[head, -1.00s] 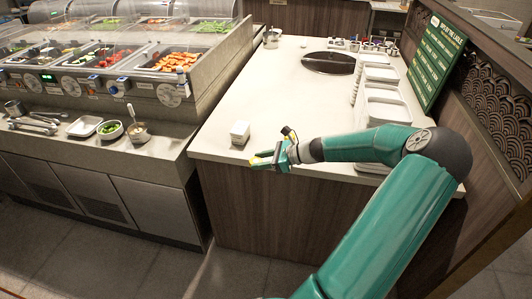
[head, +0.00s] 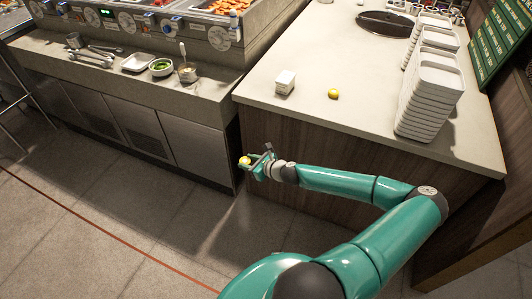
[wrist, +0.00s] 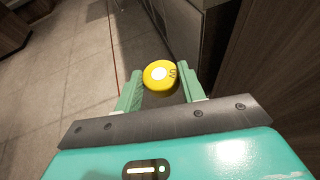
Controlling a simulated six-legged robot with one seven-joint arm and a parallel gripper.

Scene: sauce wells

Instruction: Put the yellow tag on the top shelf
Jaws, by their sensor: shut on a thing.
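My gripper (head: 252,161) is shut on the yellow tag (head: 244,160), a small round yellow piece at the fingertips. In the wrist view the tag (wrist: 160,75) has a white round centre and a dark mark on its rim, and sits between the two green fingers. My gripper holds it in the air, left of the pale counter's front and above the floor. A second round yellow piece (head: 333,93) lies on the pale counter, apart from my gripper. I cannot pick out a top shelf in these views.
The pale counter (head: 350,55) carries a small white block (head: 285,82), stacked white trays (head: 428,95) and a dark round plate (head: 385,22). The floor (head: 110,215) at front left is clear.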

